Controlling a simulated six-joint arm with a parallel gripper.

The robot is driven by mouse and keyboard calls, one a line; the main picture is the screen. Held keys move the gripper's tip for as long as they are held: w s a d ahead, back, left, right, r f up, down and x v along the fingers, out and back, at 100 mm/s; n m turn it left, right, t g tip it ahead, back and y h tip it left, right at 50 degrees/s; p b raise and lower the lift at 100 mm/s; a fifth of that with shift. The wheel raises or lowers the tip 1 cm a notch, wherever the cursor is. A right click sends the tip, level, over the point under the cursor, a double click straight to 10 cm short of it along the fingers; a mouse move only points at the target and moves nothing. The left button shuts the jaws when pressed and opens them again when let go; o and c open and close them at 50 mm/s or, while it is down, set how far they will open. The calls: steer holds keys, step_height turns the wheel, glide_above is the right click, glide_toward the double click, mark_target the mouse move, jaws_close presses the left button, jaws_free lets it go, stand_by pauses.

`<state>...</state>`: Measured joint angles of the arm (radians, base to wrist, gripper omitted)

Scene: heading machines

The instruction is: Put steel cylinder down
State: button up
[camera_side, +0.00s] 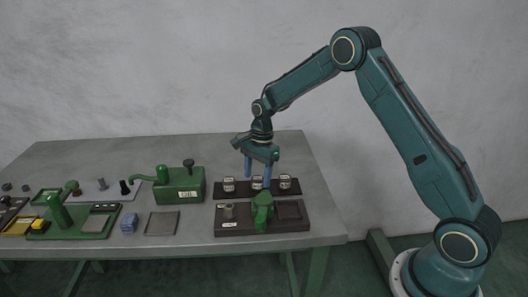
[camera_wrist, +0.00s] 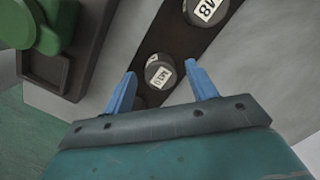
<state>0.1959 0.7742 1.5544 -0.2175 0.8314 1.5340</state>
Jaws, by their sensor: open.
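A steel cylinder (camera_wrist: 160,72) with a white label stands on a dark strip-like rack (camera_side: 243,193). It is the middle one of three in the side view (camera_side: 257,183). My gripper (camera_side: 257,180) is open just above the rack at this middle cylinder. In the wrist view, the blue fingertips (camera_wrist: 162,70) are on either side of the cylinder, with gaps visible on both sides. A second labelled cylinder (camera_wrist: 206,8) stands further along the rack. The left (camera_side: 229,185) and right (camera_side: 285,183) cylinders stand apart from my fingers.
A dark tray (camera_side: 290,230) in front holds a green device (camera_side: 262,211) and a small metal piece (camera_side: 228,211). A green box (camera_side: 180,186) with a handle stands left of the rack. A blue block (camera_side: 129,223) and a flat grey plate (camera_side: 162,223) lie further left.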

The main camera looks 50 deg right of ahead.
step_height(320, 180, up, 12)
steer(key=d, duration=0.1)
steer(key=shift+d+f, duration=0.2)
steer(key=shift+d, duration=0.2)
stand_by(0.6)
steer(key=s+a+r+n+t, duration=0.1)
steer(key=s+a+r+n, duration=0.25)
steer(key=s+r, duration=0.4)
steer(key=s+a+r+n+t, duration=0.2)
steer(key=s+a+r+n, duration=0.1)
steer(key=s+r+n, duration=0.4)
steer(key=s+a+f+n+t+h, duration=0.1)
steer(key=s+n, duration=0.6)
steer(key=s, duration=1.2)
steer(key=shift+s+f+t+h, duration=0.15)
steer(key=shift+f+t+h, duration=0.15)
steer(key=shift+f+t, duration=0.55)
